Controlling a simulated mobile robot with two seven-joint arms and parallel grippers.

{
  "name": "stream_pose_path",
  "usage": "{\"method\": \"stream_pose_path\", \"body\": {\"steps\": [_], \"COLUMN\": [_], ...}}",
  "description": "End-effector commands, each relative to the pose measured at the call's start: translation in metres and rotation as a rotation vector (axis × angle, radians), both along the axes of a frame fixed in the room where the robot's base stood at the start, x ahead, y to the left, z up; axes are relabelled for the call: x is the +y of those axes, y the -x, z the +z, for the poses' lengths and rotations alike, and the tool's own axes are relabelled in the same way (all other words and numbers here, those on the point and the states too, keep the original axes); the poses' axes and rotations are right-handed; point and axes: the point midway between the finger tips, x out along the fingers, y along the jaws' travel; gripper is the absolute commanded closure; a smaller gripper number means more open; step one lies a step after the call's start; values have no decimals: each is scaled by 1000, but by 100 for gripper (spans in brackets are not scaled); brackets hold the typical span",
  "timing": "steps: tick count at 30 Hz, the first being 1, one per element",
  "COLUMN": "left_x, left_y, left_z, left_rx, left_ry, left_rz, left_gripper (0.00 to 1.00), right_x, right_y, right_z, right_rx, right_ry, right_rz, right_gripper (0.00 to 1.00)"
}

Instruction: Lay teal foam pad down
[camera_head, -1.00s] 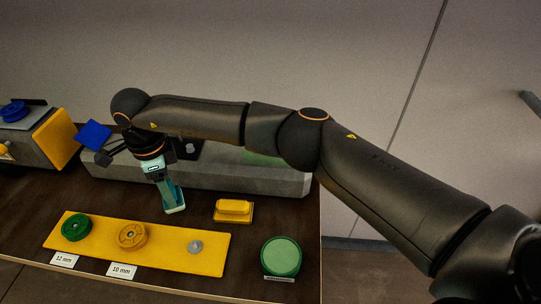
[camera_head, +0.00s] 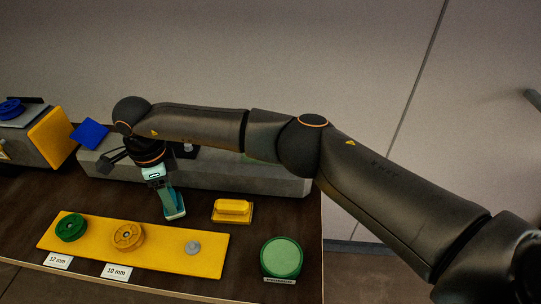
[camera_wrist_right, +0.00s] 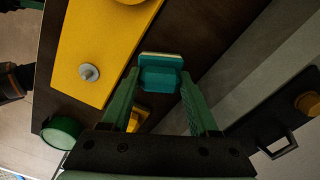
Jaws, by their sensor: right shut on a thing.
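My right gripper (camera_head: 171,204) points down and is shut on the teal foam pad (camera_wrist_right: 160,76). In the right wrist view the pad sits between the two green fingertips, with a pale layer on its far side. In the head view only a little of the pad shows, low between the fingers. The pad is over the dark table (camera_head: 120,195), behind the yellow board and left of the yellow block. I cannot tell whether it touches the table. My left gripper is not in view.
A yellow board (camera_head: 160,247) bears a green spool (camera_head: 71,227), a yellow spool (camera_head: 128,237) and a grey knob (camera_head: 193,247). A yellow block (camera_head: 233,210) and a round green pad (camera_head: 282,257) stand to the right. A long grey block (camera_head: 250,181) lies behind.

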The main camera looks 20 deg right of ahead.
Motion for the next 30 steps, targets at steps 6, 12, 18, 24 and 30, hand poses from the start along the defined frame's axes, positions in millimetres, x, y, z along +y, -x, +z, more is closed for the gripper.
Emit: {"method": "stream_pose_path", "body": {"steps": [6, 12, 18, 24, 30], "left_x": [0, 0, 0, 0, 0], "left_y": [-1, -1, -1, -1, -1], "left_z": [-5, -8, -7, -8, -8], "left_rx": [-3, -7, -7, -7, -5], "left_ry": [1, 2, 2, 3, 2], "left_rz": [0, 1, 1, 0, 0], "left_gripper": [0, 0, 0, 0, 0], "right_x": [0, 0, 0, 0, 0], "right_y": [0, 0, 0, 0, 0], "right_z": [-8, -14, -14, -14, -14], "right_rx": [0, 0, 0, 0, 0], "right_ry": [0, 0, 0, 0, 0], "right_rz": [0, 0, 0, 0, 0], "right_gripper": [84, 84, 23, 4, 4]}}
